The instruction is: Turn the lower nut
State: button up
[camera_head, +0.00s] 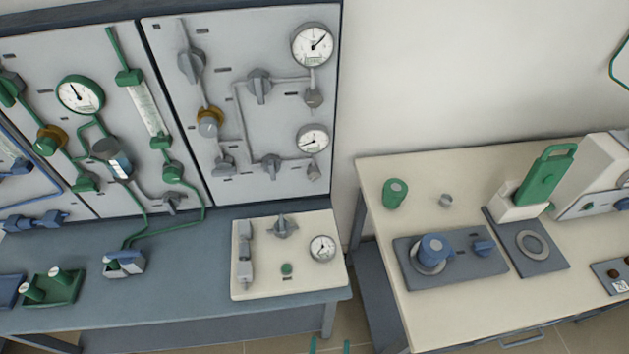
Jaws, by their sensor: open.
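Only two teal tips of my gripper (330,347) show, at the bottom edge in the middle of the view. They stand apart with nothing visible between them. A white box (262,285) sits on the blue-grey bench, beyond my gripper and up to the left. On its left side is an upright grey fitting with an upper nut (245,229) and a lower nut (244,272), joined by a narrower piece. The lower nut looks most like the task's one, but the picture does not settle this. My gripper is apart from the box and touches nothing visible.
The box also carries a grey knob (282,228), a green button (287,268) and a gauge (322,248). Behind it stands a grey panel (290,185) with valves and gauges. A cream table (420,318) with apparatus is on the right, past a gap.

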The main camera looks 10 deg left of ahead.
jog(key=w+f+n, duration=0.1)
jog(key=w+f, duration=0.1)
jog(key=w, duration=0.7)
jog(key=n+t+y, duration=0.2)
jog(key=n+y, duration=0.3)
jog(key=n, duration=0.1)
send_near(315, 177)
jog(key=x, duration=0.8)
jog(key=shift+r, duration=0.1)
jog(key=shift+a, duration=0.1)
jog(key=c, duration=1.1)
